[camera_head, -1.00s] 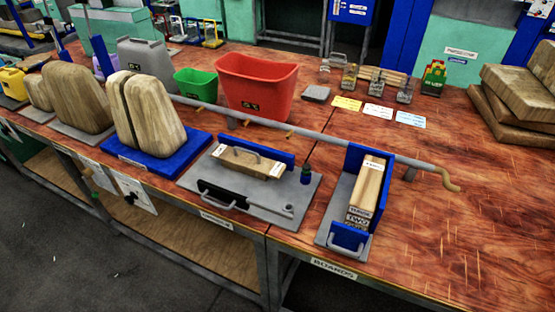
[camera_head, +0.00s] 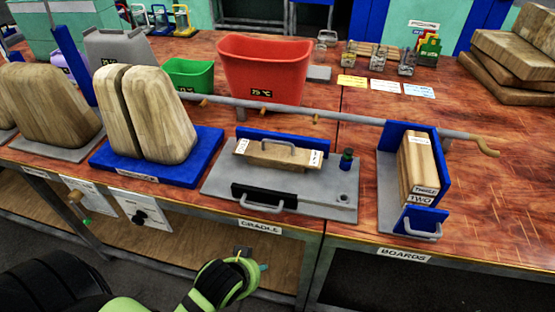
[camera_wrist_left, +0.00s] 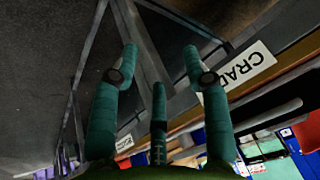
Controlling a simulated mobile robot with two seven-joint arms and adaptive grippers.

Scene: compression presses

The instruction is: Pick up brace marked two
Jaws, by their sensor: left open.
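Wooden pieces (camera_head: 418,165) stand on edge in a blue and grey holder at the right of the bench. The label on the front lower one reads TWO; the one above seems to read THREE. Another wooden bar with a handle (camera_head: 278,155) lies on the grey plate of the cradle, with small marks at its ends that I cannot read. My left gripper (camera_head: 254,264) is low in front of the bench, below the CRADLE label, well apart from these pieces. In the left wrist view its fingers (camera_wrist_left: 160,65) are spread and empty. My right gripper is not in view.
A long grey bar (camera_head: 360,119) with a bent wooden handle runs behind the cradle and holder. Split wooden blocks (camera_head: 145,115) stand on a blue base at left. Red bin (camera_head: 262,70) and green bin (camera_head: 188,76) stand behind. Bare bench lies right of the holder.

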